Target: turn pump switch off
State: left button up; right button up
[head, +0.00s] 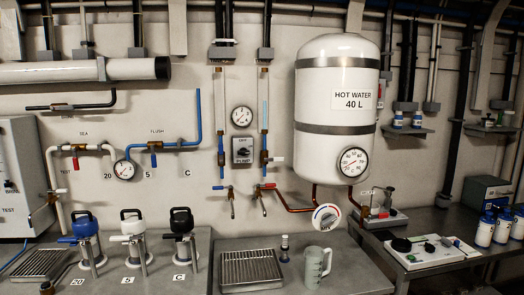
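The pump switch (242,150) is a small dark grey box on the wall, below a round gauge (242,117) and between two vertical sight tubes. The lettering and the knob's setting are too small to read with certainty. Nothing covers the switch. Neither of my grippers can be made out in the head view.
A white hot water tank (338,75) hangs right of the switch. Taps (231,202) stick out below it. The counter holds a drip tray (250,268), a jug (316,266) and several pump-handled devices (133,238). The space before the switch is clear.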

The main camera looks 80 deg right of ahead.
aim_at(243, 152)
jog(key=z, duration=2.6)
jog(key=i+l, duration=0.3)
jog(key=u, duration=0.05)
